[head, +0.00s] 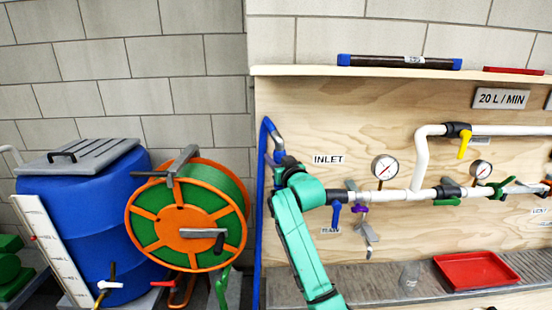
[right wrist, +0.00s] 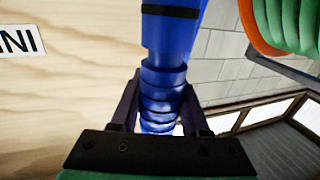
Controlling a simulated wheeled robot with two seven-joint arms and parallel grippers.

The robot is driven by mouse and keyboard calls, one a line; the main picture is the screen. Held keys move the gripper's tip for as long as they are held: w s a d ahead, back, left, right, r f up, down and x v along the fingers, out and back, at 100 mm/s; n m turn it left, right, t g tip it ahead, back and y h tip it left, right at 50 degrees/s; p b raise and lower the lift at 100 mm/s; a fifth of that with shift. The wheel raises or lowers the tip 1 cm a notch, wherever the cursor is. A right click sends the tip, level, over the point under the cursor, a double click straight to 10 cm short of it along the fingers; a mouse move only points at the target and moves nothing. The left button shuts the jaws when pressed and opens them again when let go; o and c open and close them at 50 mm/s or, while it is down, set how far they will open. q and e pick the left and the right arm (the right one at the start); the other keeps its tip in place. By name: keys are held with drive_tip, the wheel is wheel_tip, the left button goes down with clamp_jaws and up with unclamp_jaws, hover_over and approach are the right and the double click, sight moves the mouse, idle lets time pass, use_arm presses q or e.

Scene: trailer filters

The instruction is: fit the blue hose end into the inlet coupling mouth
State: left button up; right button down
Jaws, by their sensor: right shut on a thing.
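The blue hose (head: 261,215) runs up along the left edge of the plywood board and bends over at the top. My right gripper (head: 278,160) is shut on it near that bend, left of the INLET label. In the right wrist view the ribbed blue hose (right wrist: 163,78) passes between the two dark fingers of my right gripper (right wrist: 160,115). The dark inlet coupling (head: 334,197) is at the left end of the white pipe, right of and lower than the gripper. My teal arm covers its left side, so the mouth is hidden. My left gripper is not in view.
An orange and green hose reel (head: 187,215) and a blue barrel (head: 80,220) stand at the left. A blue valve handle (head: 336,214) hangs below the coupling. A gauge (head: 385,168) sits above the white pipe (head: 390,196). A red tray (head: 474,270) lies lower right.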

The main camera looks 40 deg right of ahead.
idle(0.5)
drive_tip(key=shift+p, duration=0.45)
idle(0.6)
drive_tip(key=shift+f+b, duration=1.6)
drive_tip(key=shift+f, duration=1.35)
drive_tip(key=shift+c, duration=1.6)
unclamp_jaws()
